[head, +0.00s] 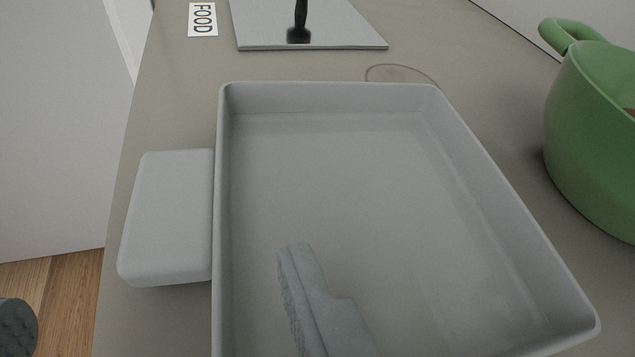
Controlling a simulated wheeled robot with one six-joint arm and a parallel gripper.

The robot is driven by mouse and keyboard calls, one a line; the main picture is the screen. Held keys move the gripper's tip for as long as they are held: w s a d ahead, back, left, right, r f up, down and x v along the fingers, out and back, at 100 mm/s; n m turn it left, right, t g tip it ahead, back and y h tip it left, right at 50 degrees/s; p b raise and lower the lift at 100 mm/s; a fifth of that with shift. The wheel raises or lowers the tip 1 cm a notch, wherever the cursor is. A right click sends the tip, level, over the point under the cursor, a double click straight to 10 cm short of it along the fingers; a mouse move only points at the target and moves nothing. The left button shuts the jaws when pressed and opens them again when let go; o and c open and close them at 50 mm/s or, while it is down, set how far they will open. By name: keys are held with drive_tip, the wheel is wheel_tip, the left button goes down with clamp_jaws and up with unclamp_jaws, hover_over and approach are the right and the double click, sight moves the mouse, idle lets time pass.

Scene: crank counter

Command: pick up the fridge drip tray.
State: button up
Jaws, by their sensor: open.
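The drip tray is a grey, shallow, open rectangular tray (340,170) on the counter in the head view, with its near side cut off by the picture's bottom edge. A pale grey block-like grip (168,215) sticks out from its left wall. My gripper (157,280) is open and empty. Its right finger shows over the inside of the tray, and what looks like its dark left finger shows at the bottom left corner. The grip lies between them in the picture, slightly farther up. I cannot tell whether the right finger touches the tray.
A green pot (595,130) stands close to the right of the tray. A grey board (305,25) with a black upright handle and a FOOD label (203,19) lie behind. The counter's left edge runs just past the grip, with wooden floor (65,295) below.

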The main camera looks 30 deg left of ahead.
sight(173, 212)
drive_tip(key=shift+x, duration=2.6)
drive_tip(key=shift+c, duration=0.2)
drive_tip(key=c, duration=1.2)
